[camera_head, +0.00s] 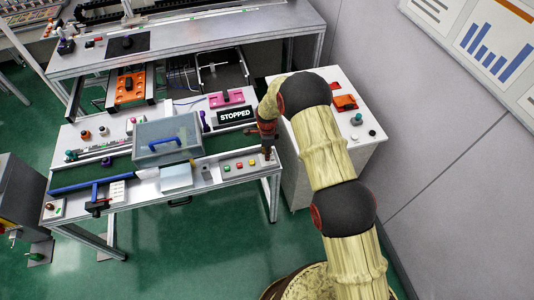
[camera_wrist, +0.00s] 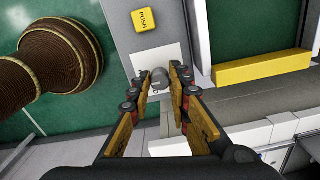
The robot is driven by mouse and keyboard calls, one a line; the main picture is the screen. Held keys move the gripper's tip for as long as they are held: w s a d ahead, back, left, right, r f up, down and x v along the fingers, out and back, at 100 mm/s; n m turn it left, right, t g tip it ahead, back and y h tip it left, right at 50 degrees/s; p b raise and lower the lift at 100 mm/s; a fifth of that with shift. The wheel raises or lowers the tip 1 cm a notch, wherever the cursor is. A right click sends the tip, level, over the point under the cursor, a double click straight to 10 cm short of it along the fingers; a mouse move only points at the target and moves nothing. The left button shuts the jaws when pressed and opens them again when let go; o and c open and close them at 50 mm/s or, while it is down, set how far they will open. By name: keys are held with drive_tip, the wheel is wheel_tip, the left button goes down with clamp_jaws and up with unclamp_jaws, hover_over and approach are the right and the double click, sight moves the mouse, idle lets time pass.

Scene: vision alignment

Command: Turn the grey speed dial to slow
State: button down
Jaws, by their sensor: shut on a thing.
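The grey speed dial (camera_wrist: 158,76) shows between my fingertips in the wrist view, on a pale plate on the table's front strip. My gripper (camera_wrist: 160,80) is shut on the dial, with one finger on each side of it. In the head view my gripper (camera_head: 268,150) reaches down to the right end of the table's front edge. The dial is hidden behind my gripper there. The dial's pointer and any slow marking are too small or covered to read.
Several coloured buttons (camera_head: 239,164) line the front strip. A black sign reading STOPPED (camera_head: 235,115) stands behind. A white cabinet (camera_head: 345,140) is right.

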drive_tip(key=shift+n, duration=0.3)
drive_tip(key=n+b, duration=0.2)
drive_tip(key=shift+f+n, duration=0.1)
drive_tip(key=shift+n, duration=0.2)
drive_tip(key=n+b, duration=0.1)
drive_tip(key=n, duration=0.2)
drive_tip(key=shift+n+b, duration=0.3)
drive_tip(key=shift+b, duration=0.05)
drive_tip(key=n+b, duration=0.2)
drive_tip(key=n, duration=0.4)
drive_tip(key=n+b, duration=0.1)
drive_tip(key=n, duration=0.4)
drive_tip(key=shift+n, duration=0.4)
drive_tip(key=n, duration=0.5)
drive_tip(key=shift+d+b, duration=0.1)
drive_tip(key=shift+b, duration=0.3)
drive_tip(key=c, duration=1.7)
unclamp_jaws()
